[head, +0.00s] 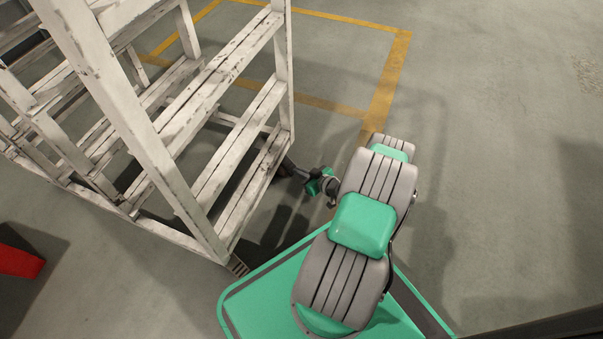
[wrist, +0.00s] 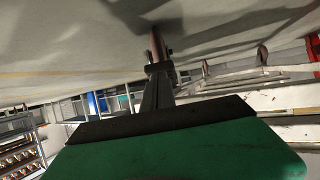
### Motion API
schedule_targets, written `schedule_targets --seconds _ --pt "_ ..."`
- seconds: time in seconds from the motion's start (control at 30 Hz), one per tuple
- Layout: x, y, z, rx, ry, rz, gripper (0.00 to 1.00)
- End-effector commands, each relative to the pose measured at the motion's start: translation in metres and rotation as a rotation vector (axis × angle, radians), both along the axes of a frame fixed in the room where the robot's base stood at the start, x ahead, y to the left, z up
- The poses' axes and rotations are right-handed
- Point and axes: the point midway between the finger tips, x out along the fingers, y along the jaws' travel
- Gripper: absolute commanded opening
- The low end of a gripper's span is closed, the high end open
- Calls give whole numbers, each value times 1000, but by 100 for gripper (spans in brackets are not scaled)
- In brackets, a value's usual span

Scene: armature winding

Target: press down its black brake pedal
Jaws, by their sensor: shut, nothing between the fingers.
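The white, worn slatted rack (head: 235,150) fills the left of the head view. My arm reaches down beside it, and my gripper (head: 286,168) is low at its right side, partly hidden by the rack. In the wrist view my gripper (wrist: 156,72) is shut and points at the floor region under the rack. A brownish part (wrist: 158,42) shows right at its tip; I cannot tell whether they touch. I cannot make out a black brake pedal for certain. A small ribbed piece (head: 238,266) sits at the rack's near bottom corner; I cannot tell what it is.
Small brown wheel-like parts (wrist: 262,54) show along the rack's underside in the wrist view. Yellow lines (head: 388,80) mark the grey floor. A red object (head: 20,262) lies at the far left. The floor at the right is clear.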

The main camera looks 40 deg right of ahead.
Motion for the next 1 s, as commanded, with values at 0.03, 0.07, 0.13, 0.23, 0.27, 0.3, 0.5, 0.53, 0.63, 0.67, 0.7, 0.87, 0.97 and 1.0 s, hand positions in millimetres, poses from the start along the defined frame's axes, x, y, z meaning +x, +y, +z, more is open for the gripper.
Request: schedule_targets --seconds 0.03,0.07,0.13,0.23,0.27,0.3,0.5,0.53,0.63,0.67,0.7,0.87,0.97,1.0 --pt "-6 7 -14 6 28 2 0" --pt "-6 7 -15 7 29 2 0" --pt "-7 8 -15 9 30 2 0" --pt "-8 8 -16 12 32 2 0" --pt "-8 8 -16 12 32 2 0" --pt "-9 9 -15 13 32 2 0" --pt "-12 6 15 12 19 3 0" --pt "-12 5 23 10 14 3 0" --pt "-17 1 45 7 0 1 0" --pt "-27 -1 37 10 3 -1 0" --pt "-37 -3 36 9 2 -3 0" --pt "-73 -10 32 6 -3 1 0" --pt "-90 -14 29 3 -4 5 0" --pt "-96 -15 28 2 -5 4 0"
